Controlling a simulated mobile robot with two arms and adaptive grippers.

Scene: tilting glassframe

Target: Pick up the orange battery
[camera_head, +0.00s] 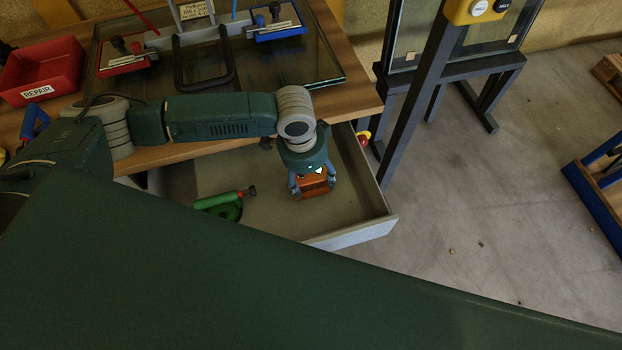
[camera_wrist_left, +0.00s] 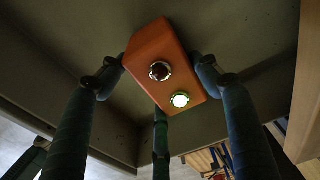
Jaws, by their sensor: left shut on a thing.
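The orange battery (camera_head: 313,187) is a small orange box in the right part of the open grey drawer (camera_head: 270,205) in the head view. In the left wrist view the battery (camera_wrist_left: 160,50) shows two round terminals, one dark and one glowing green-white. My left gripper (camera_head: 311,186) reaches down from above and its fingers are shut on the battery's sides. The fingers (camera_wrist_left: 160,95) also show around the battery in the left wrist view. I cannot tell whether the battery touches the drawer floor. My right gripper is not in view.
A green tool (camera_head: 225,204) lies in the drawer left of the battery. The wooden table (camera_head: 355,90) above holds a glass pane, a red REPAIR bin (camera_head: 40,72) and suction tools. The drawer's front wall (camera_head: 350,235) stands close to the gripper. A dark frame stands to the right.

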